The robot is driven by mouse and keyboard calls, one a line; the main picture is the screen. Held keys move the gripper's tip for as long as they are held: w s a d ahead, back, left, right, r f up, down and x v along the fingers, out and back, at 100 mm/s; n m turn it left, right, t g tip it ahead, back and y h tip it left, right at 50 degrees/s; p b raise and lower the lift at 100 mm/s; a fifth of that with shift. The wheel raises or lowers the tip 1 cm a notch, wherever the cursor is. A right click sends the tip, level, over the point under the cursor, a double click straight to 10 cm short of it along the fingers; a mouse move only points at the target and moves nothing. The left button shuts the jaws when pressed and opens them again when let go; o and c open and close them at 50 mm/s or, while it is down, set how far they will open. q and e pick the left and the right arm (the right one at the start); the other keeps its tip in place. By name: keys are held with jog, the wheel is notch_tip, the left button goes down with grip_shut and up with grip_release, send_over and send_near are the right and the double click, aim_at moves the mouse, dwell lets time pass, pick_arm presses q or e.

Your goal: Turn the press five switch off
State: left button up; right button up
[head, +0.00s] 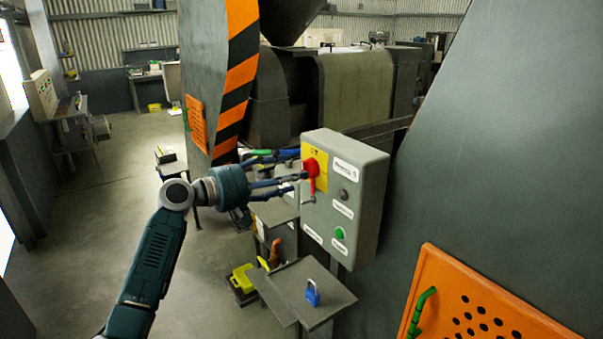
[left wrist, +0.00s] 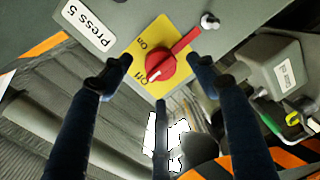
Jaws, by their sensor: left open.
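The grey press 5 control box (head: 368,205) carries a red rotary switch (head: 311,170) on a yellow plate (head: 321,158). In the head view the switch's handle points down. In the left wrist view the red switch (left wrist: 153,72) has its handle pointing to the upper right, and the yellow plate (left wrist: 146,38) shows ON and OFF marks. My left gripper (head: 298,172) is open in front of the switch. In the left wrist view its fingers (left wrist: 160,75) spread around the knob; whether they touch it I cannot tell. My right gripper is not in view.
The box also has a dark button (head: 343,194) and a green button (head: 339,233). A blue padlock (head: 312,293) sits on a small grey shelf (head: 335,296) below. An orange perforated guard (head: 440,290) is at lower right. The floor (head: 110,225) to the left is mostly clear.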

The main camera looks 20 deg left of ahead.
pick_arm(q)
jog(key=v, duration=0.6)
jog(key=shift+s, duration=0.35)
jog(key=shift+a, duration=0.1)
